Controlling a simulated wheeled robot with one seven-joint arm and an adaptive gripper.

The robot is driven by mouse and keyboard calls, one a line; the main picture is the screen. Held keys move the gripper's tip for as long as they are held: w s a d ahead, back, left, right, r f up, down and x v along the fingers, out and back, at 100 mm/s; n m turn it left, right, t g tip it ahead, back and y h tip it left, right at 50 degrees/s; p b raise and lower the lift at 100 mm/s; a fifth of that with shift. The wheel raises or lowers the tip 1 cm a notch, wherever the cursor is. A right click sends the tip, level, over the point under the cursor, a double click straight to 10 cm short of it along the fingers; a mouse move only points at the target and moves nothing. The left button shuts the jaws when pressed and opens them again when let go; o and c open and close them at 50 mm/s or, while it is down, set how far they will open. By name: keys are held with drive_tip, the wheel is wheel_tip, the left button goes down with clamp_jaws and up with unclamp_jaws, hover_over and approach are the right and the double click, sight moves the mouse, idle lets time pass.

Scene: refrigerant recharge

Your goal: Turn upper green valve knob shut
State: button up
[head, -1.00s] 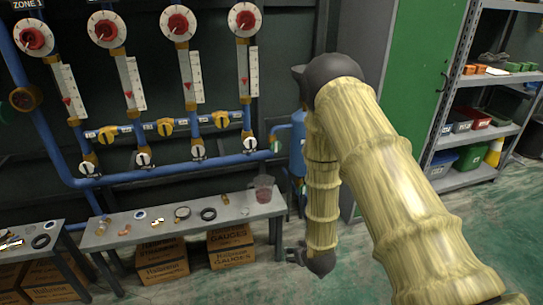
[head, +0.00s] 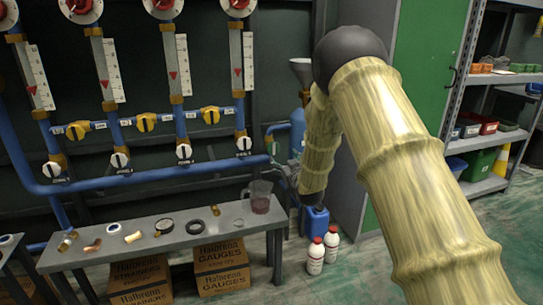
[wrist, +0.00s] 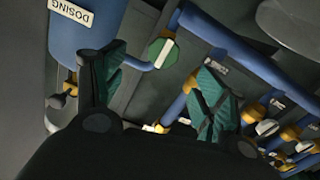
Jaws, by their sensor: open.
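A green valve knob (wrist: 163,52) with a pale bar across its face shows in the wrist view, beyond and between my fingers, by the blue tank marked DOSING (wrist: 85,30). In the head view a small green knob (head: 270,139) shows at the right end of the pipework, left of the blue tank (head: 298,128). A second pale-barred fitting (wrist: 155,128) lies lower in the wrist view; its colour is hard to tell. My gripper (wrist: 160,88) is open and empty, its green-padded fingers apart and not touching the knob. In the head view my gripper (head: 286,174) is small and partly hidden.
Blue pipes with yellow valves (head: 146,122) and white knobs (head: 183,151) run along the wall. A grey bench (head: 150,250) with a jug (head: 260,196) stands below. A blue canister (head: 315,220) and red-capped bottles (head: 316,256) stand on the floor.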

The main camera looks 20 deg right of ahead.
sight(274, 148)
drive_tip(key=w+b, duration=0.1)
drive_tip(key=w, duration=0.2)
drive_tip(key=w+b, duration=0.1)
drive_tip(key=w, duration=0.2)
drive_tip(key=w+a+b, duration=0.1)
drive_tip(key=w, duration=0.2)
drive_tip(key=shift+w+a+r, duration=0.1)
drive_tip(key=shift+w, duration=0.3)
drive_tip(key=shift+w+r, duration=0.1)
drive_tip(key=shift+w, duration=0.7)
drive_tip(key=c, duration=1)
